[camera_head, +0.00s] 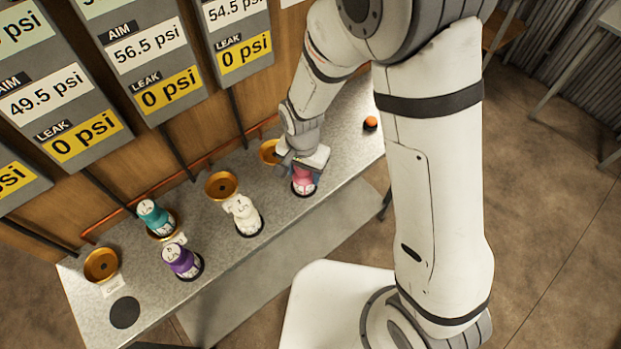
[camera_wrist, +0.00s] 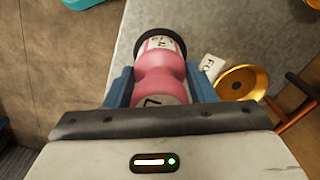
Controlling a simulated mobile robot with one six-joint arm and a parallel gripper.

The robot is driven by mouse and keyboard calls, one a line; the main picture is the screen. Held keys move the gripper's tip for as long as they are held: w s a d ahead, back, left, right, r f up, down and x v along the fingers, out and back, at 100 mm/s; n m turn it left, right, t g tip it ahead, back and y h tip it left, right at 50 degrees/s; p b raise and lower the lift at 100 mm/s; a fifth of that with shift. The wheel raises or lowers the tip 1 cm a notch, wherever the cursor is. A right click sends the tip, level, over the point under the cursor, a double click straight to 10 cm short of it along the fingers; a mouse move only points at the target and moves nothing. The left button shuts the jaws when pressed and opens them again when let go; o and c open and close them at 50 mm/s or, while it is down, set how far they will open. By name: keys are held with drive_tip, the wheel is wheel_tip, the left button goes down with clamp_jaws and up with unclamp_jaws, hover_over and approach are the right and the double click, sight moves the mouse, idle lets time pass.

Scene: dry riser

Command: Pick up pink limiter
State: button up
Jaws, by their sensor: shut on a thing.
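The pink limiter (camera_head: 304,177) stands on the grey bench near its right part, on a dark round pad. In the wrist view the pink limiter (camera_wrist: 160,76) lies between the blue fingers of my gripper (camera_wrist: 158,88), with its narrow waist and white labelled bands showing. My gripper (camera_head: 303,162) is shut on it from above and partly hides its top in the head view. I cannot tell whether its base is lifted off the pad.
Brass cups (camera_head: 221,185) line the bench's back, one (camera_wrist: 243,82) close beside my gripper. A white limiter (camera_head: 243,216), a purple limiter (camera_head: 182,261) and a teal limiter (camera_head: 154,217) stand to the left. An orange button (camera_head: 371,123) sits at the right end.

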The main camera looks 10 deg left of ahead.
drive_tip(key=c, duration=0.5)
